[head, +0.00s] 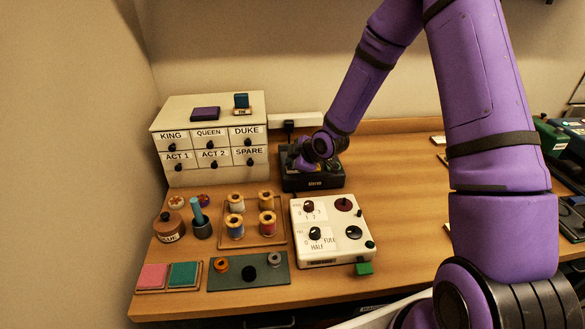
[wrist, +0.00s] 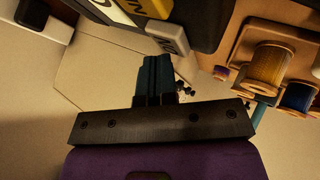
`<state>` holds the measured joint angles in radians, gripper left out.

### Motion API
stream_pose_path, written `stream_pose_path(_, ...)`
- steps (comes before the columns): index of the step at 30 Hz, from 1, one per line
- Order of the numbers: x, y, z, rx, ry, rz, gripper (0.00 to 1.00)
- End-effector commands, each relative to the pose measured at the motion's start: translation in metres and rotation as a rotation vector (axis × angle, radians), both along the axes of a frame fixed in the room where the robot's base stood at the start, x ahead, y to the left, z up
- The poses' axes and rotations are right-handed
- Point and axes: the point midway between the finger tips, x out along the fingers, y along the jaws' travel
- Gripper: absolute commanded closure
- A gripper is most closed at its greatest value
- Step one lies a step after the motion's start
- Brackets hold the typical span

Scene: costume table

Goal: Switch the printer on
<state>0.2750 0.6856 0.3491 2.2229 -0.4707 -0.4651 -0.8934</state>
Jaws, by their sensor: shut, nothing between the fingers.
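The printer (head: 318,183) looks to be the low black box at the back of the table, right of the drawer cabinet. In the head view my gripper (head: 303,160) is over its left part, and my wrist hides much of its top. In the wrist view the two dark fingers (wrist: 158,62) are shut together with nothing between them. Just beyond their tips is a grey lettered block (wrist: 168,37), beside a yellow and white label (wrist: 146,7) on a dark body (wrist: 198,18). I cannot tell whether the fingertips touch the block, or read its letters.
A labelled drawer cabinet (head: 212,155) stands close left. A white power strip (head: 295,122) with a black plug lies behind. A white knob panel (head: 330,248) and a spool tray (head: 284,236) are in front. Bare wood shows to the right (head: 385,150).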

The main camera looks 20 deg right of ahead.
Motion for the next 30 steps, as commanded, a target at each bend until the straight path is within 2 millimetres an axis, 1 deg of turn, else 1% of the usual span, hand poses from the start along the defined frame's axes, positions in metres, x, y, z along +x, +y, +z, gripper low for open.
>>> stream_pose_path(14, 0.000, 0.000, -0.003, 0.000, 0.000, 0.000, 1.00)
stream_pose_path(30, 0.000, -0.001, 0.016, -0.001, 0.000, -0.001, 1.00)
